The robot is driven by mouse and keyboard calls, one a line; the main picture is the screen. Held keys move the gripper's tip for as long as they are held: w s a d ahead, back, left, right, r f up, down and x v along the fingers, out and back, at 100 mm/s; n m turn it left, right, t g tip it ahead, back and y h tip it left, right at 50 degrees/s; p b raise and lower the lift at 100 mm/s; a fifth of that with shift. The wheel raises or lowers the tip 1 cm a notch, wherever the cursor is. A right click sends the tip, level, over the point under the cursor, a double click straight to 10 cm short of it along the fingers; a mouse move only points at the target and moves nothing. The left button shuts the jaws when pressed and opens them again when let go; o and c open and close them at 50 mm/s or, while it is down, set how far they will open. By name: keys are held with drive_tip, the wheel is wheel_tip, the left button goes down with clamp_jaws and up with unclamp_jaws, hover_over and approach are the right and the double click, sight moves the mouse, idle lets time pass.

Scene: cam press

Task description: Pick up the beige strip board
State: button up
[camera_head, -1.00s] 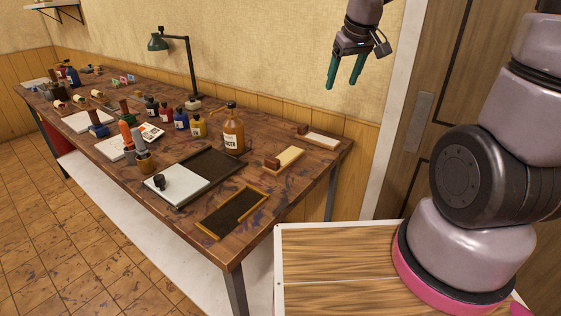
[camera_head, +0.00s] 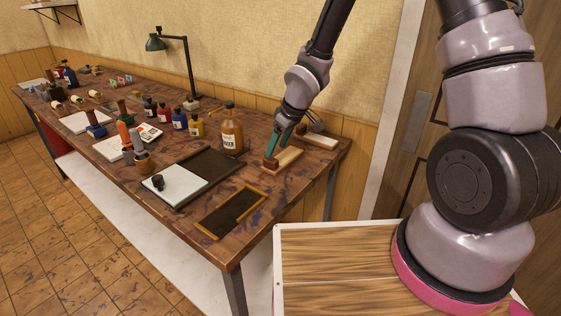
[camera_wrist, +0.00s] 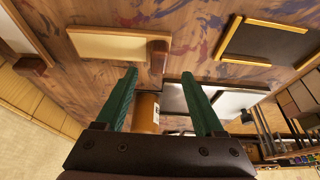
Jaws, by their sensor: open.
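The beige strip board (camera_head: 290,158) lies flat near the right end of the workbench, with a brown block (camera_head: 269,163) at its near left end. In the wrist view the beige board (camera_wrist: 105,45) lies at the upper left, beyond the fingertips, with its block (camera_wrist: 158,54) at its right end. My gripper (camera_head: 277,149) is open and empty, with its green fingers pointing down close to the board's block end. In the head view the fingers hide part of the board's back edge. In the wrist view the gap between the fingertips (camera_wrist: 159,73) holds nothing.
A white strip board (camera_head: 320,141) with a brown block lies just behind. An amber bottle (camera_head: 232,133) stands to the left. A dark framed panel (camera_head: 232,211) lies in front, and a black board (camera_head: 218,166) with a white sheet (camera_head: 176,185) lies further left.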

sight(272, 159)
drive_tip(key=x, duration=0.5)
drive_tip(key=shift+w+a+f, duration=0.15)
drive_tip(key=shift+f, duration=0.15)
clamp_jaws()
